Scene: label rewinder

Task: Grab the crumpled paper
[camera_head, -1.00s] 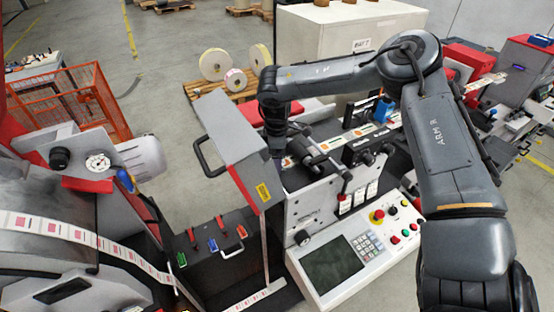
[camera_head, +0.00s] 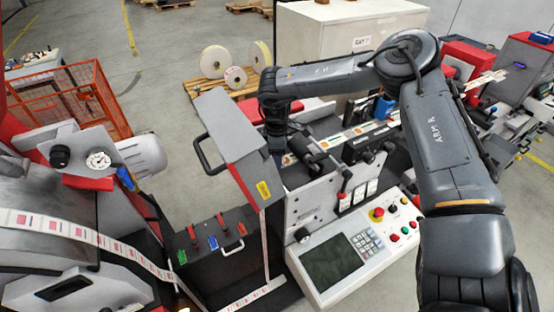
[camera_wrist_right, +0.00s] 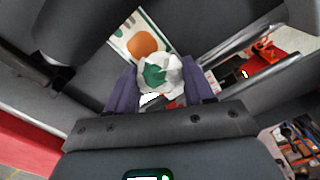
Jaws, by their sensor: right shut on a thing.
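The crumpled paper (camera_wrist_right: 160,74) is a white ball with a green patch, seen in the right wrist view. It sits between the two purple fingers of my right gripper (camera_wrist_right: 160,88), which is shut on it. In the head view my right wrist (camera_head: 275,112) reaches down over the label machine, behind its grey cover (camera_head: 235,135). The paper and the fingertips are hidden there. My left gripper is not in view.
A printed label strip with an orange spot (camera_wrist_right: 143,42) lies close beyond the paper. Metal rods (camera_wrist_right: 245,42) are to its right. In the head view, the control panel (camera_head: 335,262) is in front and label rolls (camera_head: 215,62) stand on a pallet behind.

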